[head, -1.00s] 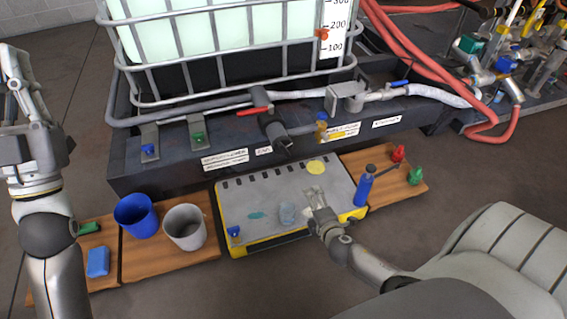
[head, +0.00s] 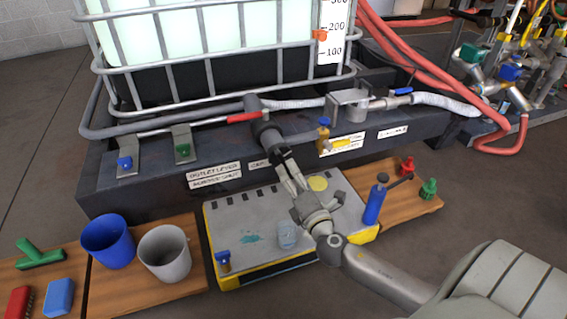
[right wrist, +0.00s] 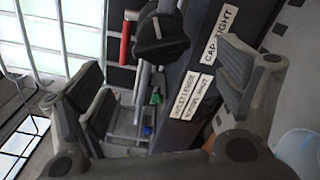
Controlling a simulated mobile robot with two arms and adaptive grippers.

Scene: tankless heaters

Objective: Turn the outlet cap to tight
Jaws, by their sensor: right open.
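The outlet (head: 264,130) is a grey pipe stub with a red lever (head: 243,117), low on the front of the caged tank. Its dark round cap (right wrist: 160,35) shows at the top of the right wrist view, ahead of my fingers. My right gripper (head: 284,158) is open and points up at the outlet's end. In the right wrist view my gripper (right wrist: 163,88) has its two fingers wide apart, with nothing held between them. In the head view the fingertips partly cover the outlet's end, so contact is unclear. My left gripper is out of view.
Labels (head: 214,175) line the dark base. Below lie a grey and yellow case (head: 225,213), a blue cup (head: 108,240), a grey cup (head: 165,252) and a blue bottle (head: 375,202). A brass valve (head: 323,137) stands right of the outlet.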

